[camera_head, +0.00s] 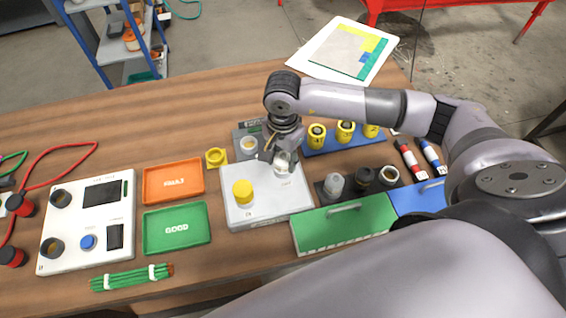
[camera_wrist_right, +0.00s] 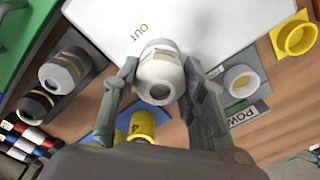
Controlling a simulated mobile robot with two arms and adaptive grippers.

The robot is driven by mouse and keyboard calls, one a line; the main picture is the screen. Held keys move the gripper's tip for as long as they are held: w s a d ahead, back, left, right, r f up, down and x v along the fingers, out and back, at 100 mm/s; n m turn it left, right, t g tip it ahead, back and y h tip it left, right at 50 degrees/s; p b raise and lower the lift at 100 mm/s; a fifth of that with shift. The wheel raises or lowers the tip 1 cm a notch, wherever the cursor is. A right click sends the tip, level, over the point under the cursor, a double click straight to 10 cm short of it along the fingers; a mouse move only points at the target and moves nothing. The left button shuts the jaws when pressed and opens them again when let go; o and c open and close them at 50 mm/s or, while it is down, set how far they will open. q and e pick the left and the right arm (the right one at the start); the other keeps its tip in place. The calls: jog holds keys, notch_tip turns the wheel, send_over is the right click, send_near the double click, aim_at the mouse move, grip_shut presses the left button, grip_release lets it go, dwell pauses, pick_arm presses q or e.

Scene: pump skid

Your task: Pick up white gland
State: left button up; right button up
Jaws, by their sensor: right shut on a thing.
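The white gland (camera_wrist_right: 160,74) sits between the two fingers of my right gripper (camera_wrist_right: 160,88) in the wrist view, with its round opening facing the camera. In the head view, my right gripper (camera_head: 282,156) points down over the white box (camera_head: 268,205), and the gland (camera_head: 284,165) shows at its fingertips. The gripper is shut on the gland. The gland is at the box's back right part; I cannot tell whether it touches the box. The "OUT" lettering on the box shows beside it in the wrist view. My left gripper is not in view.
A yellow cap (camera_head: 242,191) is on the box's left part. Green (camera_head: 177,246) and orange (camera_head: 173,164) trays lie left. Yellow glands (camera_head: 345,131) stand in a blue rack behind right. A dark rack holds other glands (camera_head: 334,184). Green and blue drawers sit in front right.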

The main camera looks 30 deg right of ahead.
aim_at(283, 156)
jog(key=shift+r, duration=0.1)
jog(key=shift+w+r, duration=0.1)
jog(key=shift+r, duration=0.5)
notch_tip(283, 156, up, 19)
jog(key=b, duration=0.3)
jog(key=shift+f, duration=0.15)
